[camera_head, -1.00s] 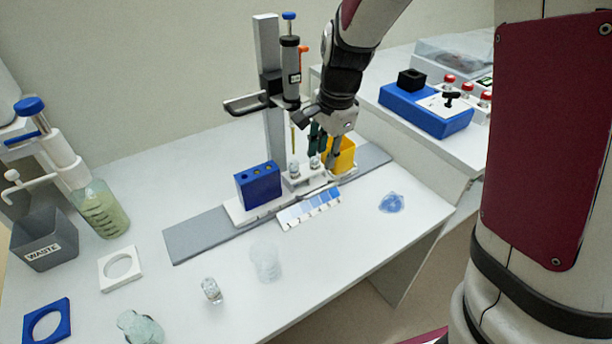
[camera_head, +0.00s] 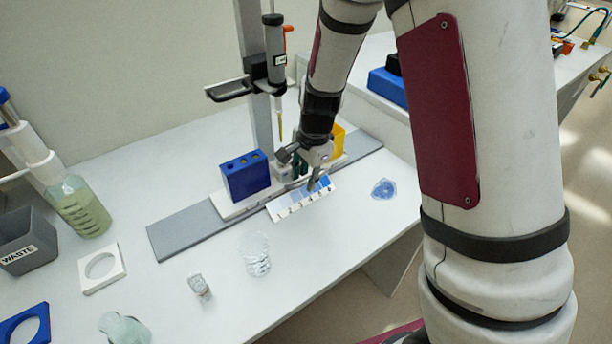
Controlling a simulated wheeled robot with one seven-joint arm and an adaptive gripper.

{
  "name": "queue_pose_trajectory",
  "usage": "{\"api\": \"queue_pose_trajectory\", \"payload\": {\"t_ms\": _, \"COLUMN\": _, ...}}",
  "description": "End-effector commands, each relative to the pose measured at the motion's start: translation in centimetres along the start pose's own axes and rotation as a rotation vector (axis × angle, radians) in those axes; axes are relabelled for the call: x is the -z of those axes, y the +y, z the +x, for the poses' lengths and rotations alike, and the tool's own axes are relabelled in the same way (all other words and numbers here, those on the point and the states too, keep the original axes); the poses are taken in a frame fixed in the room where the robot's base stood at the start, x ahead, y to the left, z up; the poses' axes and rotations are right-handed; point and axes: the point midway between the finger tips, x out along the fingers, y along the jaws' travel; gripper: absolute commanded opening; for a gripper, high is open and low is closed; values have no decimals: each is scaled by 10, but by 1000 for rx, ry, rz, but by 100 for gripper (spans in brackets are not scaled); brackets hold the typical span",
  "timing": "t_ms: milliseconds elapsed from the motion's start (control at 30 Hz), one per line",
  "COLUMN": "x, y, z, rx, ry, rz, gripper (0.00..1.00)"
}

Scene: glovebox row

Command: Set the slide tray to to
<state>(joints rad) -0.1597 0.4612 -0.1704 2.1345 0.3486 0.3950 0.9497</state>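The slide tray (camera_head: 229,207) is a white carriage on a long grey rail (camera_head: 185,230) on the bench. It carries a blue block (camera_head: 246,176) with holes at its left end, and a yellow container (camera_head: 338,141) stands at its right end, partly hidden by my arm. A numbered strip (camera_head: 283,209) in white and blue shades lies along the front of the tray. My gripper (camera_head: 306,178) points down at the tray's middle, close to the strip's right half. Its fingers overlap the small items there, so contact and finger gap cannot be told.
A column with a pipette (camera_head: 275,62) rises behind the tray. A glass beaker (camera_head: 255,255), a small vial (camera_head: 199,285) and a blue crumpled piece (camera_head: 383,188) lie in front. A white ring holder (camera_head: 102,268) and grey waste bin (camera_head: 27,242) are left.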

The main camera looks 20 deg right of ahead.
Motion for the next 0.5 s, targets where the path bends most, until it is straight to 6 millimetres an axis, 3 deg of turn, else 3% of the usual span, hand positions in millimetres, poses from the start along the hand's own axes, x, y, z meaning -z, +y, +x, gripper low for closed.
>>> {"api": "queue_pose_trajectory", "payload": {"t_ms": 167, "x": 0, "y": 0, "z": 0, "rx": 0, "ry": 0, "rz": 0, "gripper": 30}}
{"api": "queue_pose_trajectory", "payload": {"t_ms": 300, "x": 0, "y": 0, "z": 0, "rx": 0, "ry": 0, "rz": 0, "gripper": 0}}
{"api": "queue_pose_trajectory", "payload": {"t_ms": 500, "x": 0, "y": 0, "z": 0, "rx": 0, "ry": 0, "rz": 0, "gripper": 0}}
